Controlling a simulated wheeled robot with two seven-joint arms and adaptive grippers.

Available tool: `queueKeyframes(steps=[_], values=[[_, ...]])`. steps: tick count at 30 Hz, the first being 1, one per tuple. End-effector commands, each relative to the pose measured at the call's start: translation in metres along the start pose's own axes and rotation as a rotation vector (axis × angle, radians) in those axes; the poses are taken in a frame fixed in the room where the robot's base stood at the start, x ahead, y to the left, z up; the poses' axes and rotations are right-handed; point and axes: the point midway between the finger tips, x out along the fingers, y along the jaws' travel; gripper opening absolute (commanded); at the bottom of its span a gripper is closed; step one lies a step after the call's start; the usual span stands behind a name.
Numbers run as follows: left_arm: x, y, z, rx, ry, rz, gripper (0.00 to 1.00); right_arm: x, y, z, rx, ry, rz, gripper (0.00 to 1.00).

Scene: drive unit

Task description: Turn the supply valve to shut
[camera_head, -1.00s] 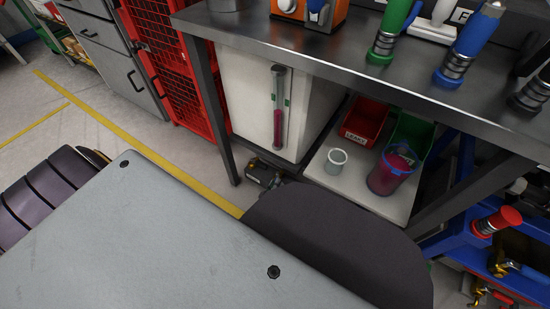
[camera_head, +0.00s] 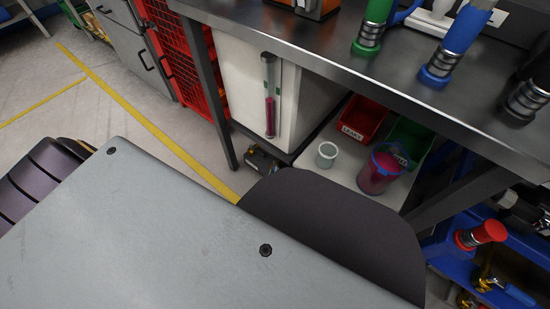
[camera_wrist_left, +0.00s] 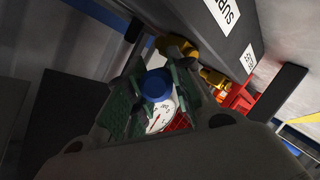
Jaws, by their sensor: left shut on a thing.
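In the left wrist view my left gripper (camera_wrist_left: 155,97) has its dark green fingers on either side of a round blue part (camera_wrist_left: 156,84), and it is shut on it. This looks like the blue handle of the supply valve, seen end-on. Brass-coloured fittings (camera_wrist_left: 178,46) show just beyond the fingers. A white dial gauge (camera_wrist_left: 161,114) with a red needle sits below the blue part. The handle's angle is hard to tell. I cannot make out the left gripper clearly in the head view; my right gripper is not seen.
A metal bench (camera_head: 300,45) carries green and blue handled tools. Below it are a white cabinet with a sight tube (camera_head: 269,95), a red bin (camera_head: 361,118), a grey cup (camera_head: 326,154) and a pink-filled container (camera_head: 381,169). A blue rack (camera_head: 450,255) stands at right.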

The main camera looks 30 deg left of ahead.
Motion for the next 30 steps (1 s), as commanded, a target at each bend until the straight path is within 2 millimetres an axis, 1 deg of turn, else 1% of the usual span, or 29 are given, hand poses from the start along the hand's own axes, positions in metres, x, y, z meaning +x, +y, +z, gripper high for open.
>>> queueKeyframes(steps=[10,11,15,16,30], values=[[-0.0008,-0.0010,0.0004,-0.001,0.000,-0.002,0.00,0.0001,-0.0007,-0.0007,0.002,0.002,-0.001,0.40],[-0.0007,-0.0010,0.0004,-0.001,0.000,-0.002,0.25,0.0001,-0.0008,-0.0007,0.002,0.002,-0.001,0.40],[-0.0006,-0.0008,0.0003,0.000,0.000,-0.002,0.43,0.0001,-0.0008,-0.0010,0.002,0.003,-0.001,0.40],[-0.0005,-0.0007,0.0003,0.000,0.000,-0.002,0.45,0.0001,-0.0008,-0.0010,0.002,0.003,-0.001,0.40],[0.0016,-0.0016,-0.0017,0.002,-0.004,0.003,0.45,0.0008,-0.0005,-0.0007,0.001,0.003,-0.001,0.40]])
